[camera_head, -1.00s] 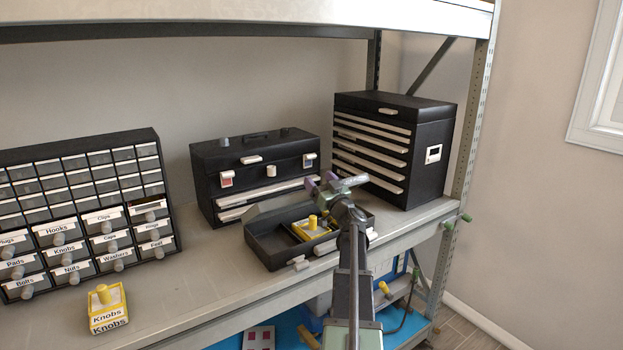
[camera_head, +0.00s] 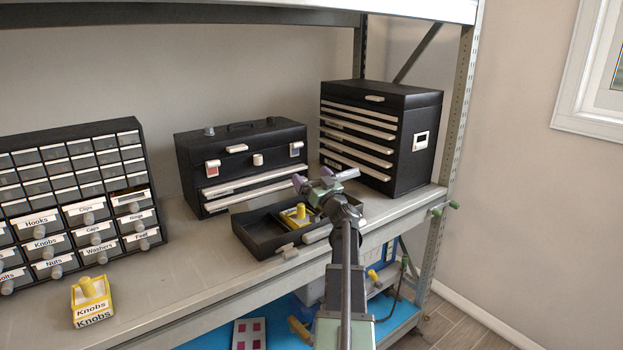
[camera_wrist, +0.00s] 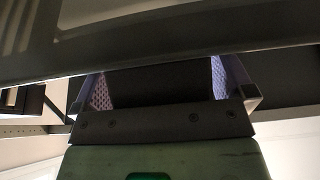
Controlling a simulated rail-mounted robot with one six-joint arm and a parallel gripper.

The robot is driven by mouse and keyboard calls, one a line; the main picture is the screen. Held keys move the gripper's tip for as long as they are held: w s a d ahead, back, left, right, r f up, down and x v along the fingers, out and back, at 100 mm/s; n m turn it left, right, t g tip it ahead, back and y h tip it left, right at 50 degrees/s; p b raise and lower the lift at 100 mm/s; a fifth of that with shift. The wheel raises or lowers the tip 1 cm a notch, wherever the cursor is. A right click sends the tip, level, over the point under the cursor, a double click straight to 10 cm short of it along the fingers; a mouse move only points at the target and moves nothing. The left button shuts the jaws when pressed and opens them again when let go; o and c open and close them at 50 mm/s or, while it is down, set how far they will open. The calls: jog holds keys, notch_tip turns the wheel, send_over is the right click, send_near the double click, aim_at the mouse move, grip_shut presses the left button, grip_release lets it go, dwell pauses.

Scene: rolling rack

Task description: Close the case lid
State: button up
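The small black case (camera_head: 262,242) sits on the shelf with its inside showing. A yellow box with a knob (camera_head: 298,216) is inside it. A grey strip (camera_head: 262,200) along its back edge looks like the lid, though my arm and the low angle hide much of it. My gripper (camera_head: 325,184) is at the case's back right, with its purple-padded fingers spread apart. In the wrist view my gripper (camera_wrist: 168,85) shows the pads wide apart. A dark panel (camera_wrist: 160,45) crosses above them; I cannot tell whether it touches.
A black toolbox (camera_head: 245,165) stands close behind the case, and a tall drawer chest (camera_head: 385,140) behind right. A drawer cabinet (camera_head: 75,205) and a yellow Knobs box (camera_head: 92,302) are left. Bare shelf (camera_head: 180,265) lies between.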

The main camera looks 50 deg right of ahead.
jog(key=b+v, duration=0.4)
jog(key=v, duration=0.6)
jog(key=shift+s+a, duration=0.15)
jog(key=shift+s, duration=0.2)
jog(key=s+r+g+p, duration=0.25)
jog(key=r+p, duration=0.35)
jog(key=p, duration=0.4)
notch_tip(320, 180, down, 4)
jog(key=a+g+y+b, duration=0.1)
jog(key=g+b, duration=0.1)
jog(key=x, duration=1)
jog(key=shift+f+p, duration=0.1)
jog(key=shift+p, duration=0.2)
jog(key=shift+a, duration=0.1)
jog(key=shift+c, duration=0.2)
